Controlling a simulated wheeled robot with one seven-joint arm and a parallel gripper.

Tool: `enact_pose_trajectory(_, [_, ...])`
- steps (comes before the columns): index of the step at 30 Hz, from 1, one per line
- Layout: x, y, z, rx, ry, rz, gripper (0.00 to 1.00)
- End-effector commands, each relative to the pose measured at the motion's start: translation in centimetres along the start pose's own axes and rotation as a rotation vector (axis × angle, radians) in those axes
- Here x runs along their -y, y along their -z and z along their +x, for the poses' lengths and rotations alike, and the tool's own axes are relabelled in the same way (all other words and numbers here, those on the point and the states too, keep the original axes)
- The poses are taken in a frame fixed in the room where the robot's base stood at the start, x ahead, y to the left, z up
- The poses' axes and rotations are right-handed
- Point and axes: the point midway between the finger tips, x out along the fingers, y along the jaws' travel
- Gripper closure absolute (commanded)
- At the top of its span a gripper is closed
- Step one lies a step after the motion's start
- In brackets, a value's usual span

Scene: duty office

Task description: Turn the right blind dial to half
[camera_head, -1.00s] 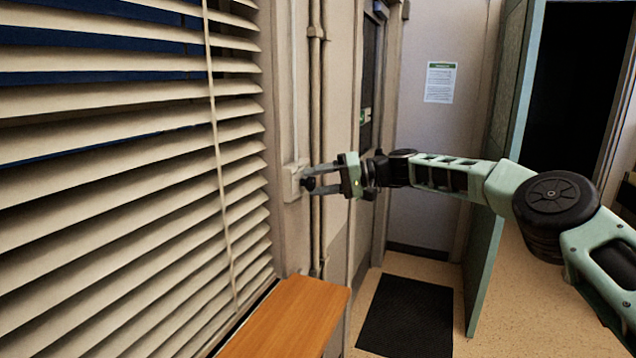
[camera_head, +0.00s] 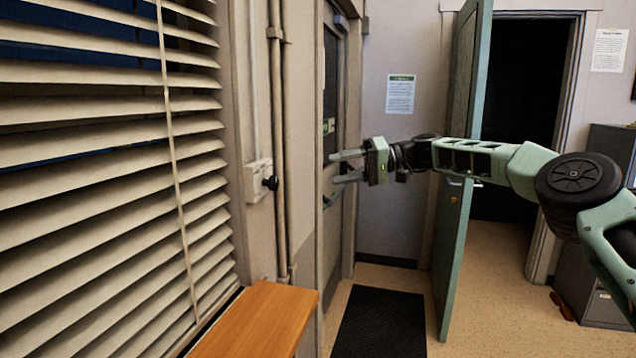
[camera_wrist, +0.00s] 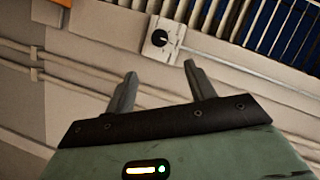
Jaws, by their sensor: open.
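The blind dial is a black knob (camera_head: 271,183) on a pale wall box (camera_head: 257,180), just right of the slatted blind (camera_head: 110,170). In the wrist view the knob (camera_wrist: 160,38) is round and dark with a light mark, on its pale plate (camera_wrist: 163,50), beyond the fingertips. My gripper (camera_head: 340,167) is open and empty, to the right of the dial and clear of it. Its two fingers also show apart in the wrist view (camera_wrist: 160,75). No second dial is in view.
Vertical pipes (camera_head: 279,130) run down the wall beside the dial box. A wooden ledge (camera_head: 257,322) juts out below the blind. A green door (camera_head: 462,170) stands open behind my arm. A dark mat (camera_head: 382,322) lies on the floor.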

Motion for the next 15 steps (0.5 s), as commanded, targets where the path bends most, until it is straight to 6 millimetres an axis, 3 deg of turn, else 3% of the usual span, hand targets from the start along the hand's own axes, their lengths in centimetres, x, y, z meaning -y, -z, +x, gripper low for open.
enact_pose_trajectory(6, [0.0,0.0,-2.2,-0.001,-0.001,-0.001,0.45])
enact_pose_trajectory(15, [0.0,0.0,-2.6,0.000,0.000,0.000,0.45])
